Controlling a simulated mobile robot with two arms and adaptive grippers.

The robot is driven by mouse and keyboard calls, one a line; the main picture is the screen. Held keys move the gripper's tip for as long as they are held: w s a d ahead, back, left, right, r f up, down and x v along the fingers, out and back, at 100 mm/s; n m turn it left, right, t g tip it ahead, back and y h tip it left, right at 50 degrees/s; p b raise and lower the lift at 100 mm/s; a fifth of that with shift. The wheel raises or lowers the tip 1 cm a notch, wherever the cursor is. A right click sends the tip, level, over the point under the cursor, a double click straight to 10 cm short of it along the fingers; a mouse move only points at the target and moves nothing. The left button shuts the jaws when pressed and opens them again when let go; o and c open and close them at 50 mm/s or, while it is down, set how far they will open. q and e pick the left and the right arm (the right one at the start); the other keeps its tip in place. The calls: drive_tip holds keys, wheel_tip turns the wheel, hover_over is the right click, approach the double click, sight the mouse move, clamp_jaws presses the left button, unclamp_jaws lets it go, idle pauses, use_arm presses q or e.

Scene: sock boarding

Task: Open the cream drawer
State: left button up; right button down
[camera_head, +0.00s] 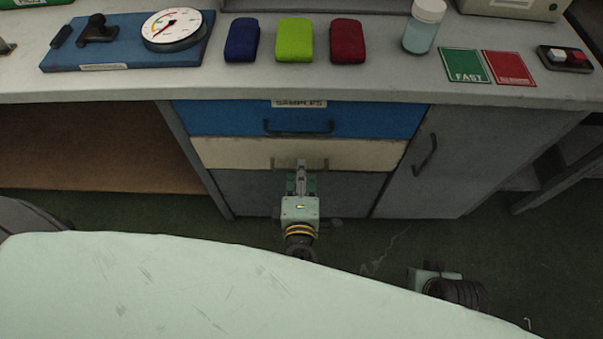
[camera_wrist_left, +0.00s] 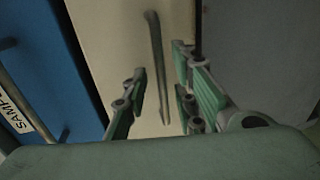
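The cream drawer (camera_head: 225,152) sits below a blue drawer in the cabinet and looks closed. Its dark bar handle (camera_head: 318,162) is partly covered by my left gripper (camera_head: 301,175). In the left wrist view the cream front (camera_wrist_left: 110,35) fills the middle, with the handle (camera_wrist_left: 157,60) crossing it. The left gripper (camera_wrist_left: 160,85) is open, with one finger on each side of the handle and visible gaps; I cannot tell how deep the fingers reach. My right gripper (camera_head: 430,277) shows only in part at the lower right, with its fingers hidden.
The blue drawer (camera_head: 220,118), labelled SAMPLES, is directly above with its own handle. A grey door (camera_head: 455,165) is at right. The worktop (camera_head: 350,82) holds a gauge, coloured blocks, a jar, and cards. A pale green surface (camera_head: 130,285) fills the lower left foreground.

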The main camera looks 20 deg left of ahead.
use_arm(q)
clamp_jaws()
idle(0.4)
